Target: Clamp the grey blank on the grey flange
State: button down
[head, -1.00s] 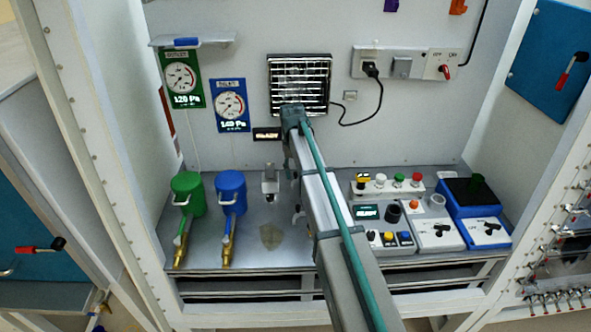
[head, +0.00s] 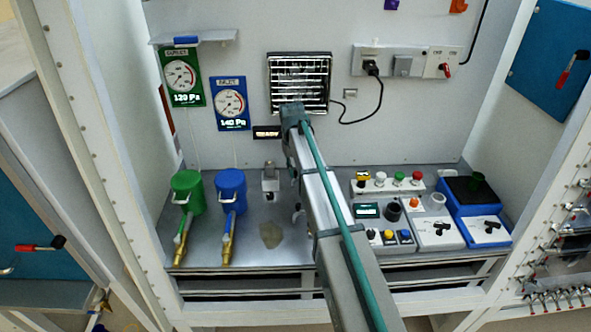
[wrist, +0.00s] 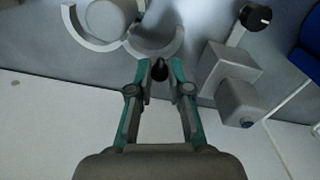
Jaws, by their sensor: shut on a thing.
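In the wrist view my gripper (wrist: 160,72) has its two teal fingers closed about a small dark knob (wrist: 160,68). The knob sits at the edge of an open pale ring clamp (wrist: 152,50), whose curved arms spread to either side. A round grey part (wrist: 110,18) lies between the arms, cut by the top edge; I cannot tell whether it is the grey blank or the grey flange, or whether one sits on the other. In the head view my arm hides the gripper and most of the clamp.
A grey block fitting (wrist: 232,75) with a black knob stands close right of my gripper in the wrist view. In the head view a blue canister (head: 231,190) and a green canister (head: 188,192) stand left, and a control box (head: 384,225) right.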

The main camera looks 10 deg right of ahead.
jog(key=n, duration=0.1)
jog(key=s+n, duration=0.1)
jog(key=n, duration=0.1)
jog(key=shift+s+a+n, duration=0.25)
jog(key=shift+s+n, duration=0.05)
jog(key=shift+n, duration=0.1)
jog(key=s+n, duration=0.1)
jog(key=n, duration=0.1)
jog(key=shift+s+n, duration=0.1)
jog(key=shift+n, duration=0.2)
jog(key=n, duration=0.1)
jog(key=s+n, duration=0.1)
jog(key=n, duration=0.1)
jog(key=shift+s+d+n+t, duration=0.15)
jog(key=shift+s+n+t, duration=0.1)
jog(key=shift+n+t, duration=0.05)
jog(key=shift+s+d+n, duration=0.2)
jog(key=shift+s+n, duration=0.05)
jog(key=shift+n, duration=0.55)
jog(key=shift+s+d+n, duration=0.15)
jog(key=shift+s+n, duration=0.1)
jog(key=shift+n, duration=0.55)
jog(key=c, duration=1.1)
grip_release()
notch_tip(320, 180, up, 12)
jog(key=shift+s, duration=0.3)
